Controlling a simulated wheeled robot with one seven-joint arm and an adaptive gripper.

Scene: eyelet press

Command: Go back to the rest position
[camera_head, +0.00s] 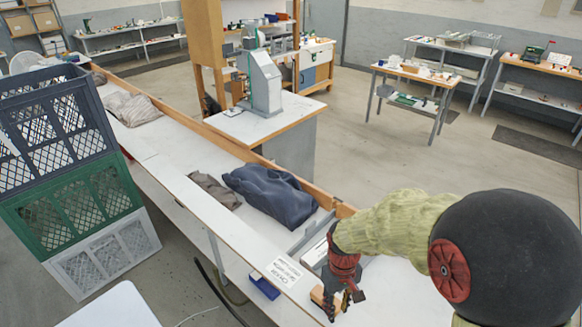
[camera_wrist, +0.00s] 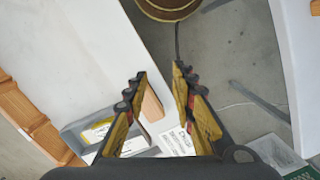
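My gripper (camera_head: 336,303) is over the front edge of the long white table (camera_head: 180,160), low at the bottom of the head view. In the wrist view my gripper (camera_wrist: 160,72) has its two yellow-and-black fingers spread apart. A tan block (camera_wrist: 151,103) shows beside the left finger; I cannot tell whether it touches that finger. No object is clearly clamped between the fingers. My padded arm hides part of the table at the right of the head view.
A grey tray with a yellow label (camera_wrist: 72,134) and a printed card (camera_wrist: 179,142) lie near my gripper. A dark blue cloth bundle (camera_head: 268,194) lies on the table. Stacked crates (camera_head: 75,205) stand at left. A grey press (camera_head: 262,82) stands behind. Open floor lies beyond at right.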

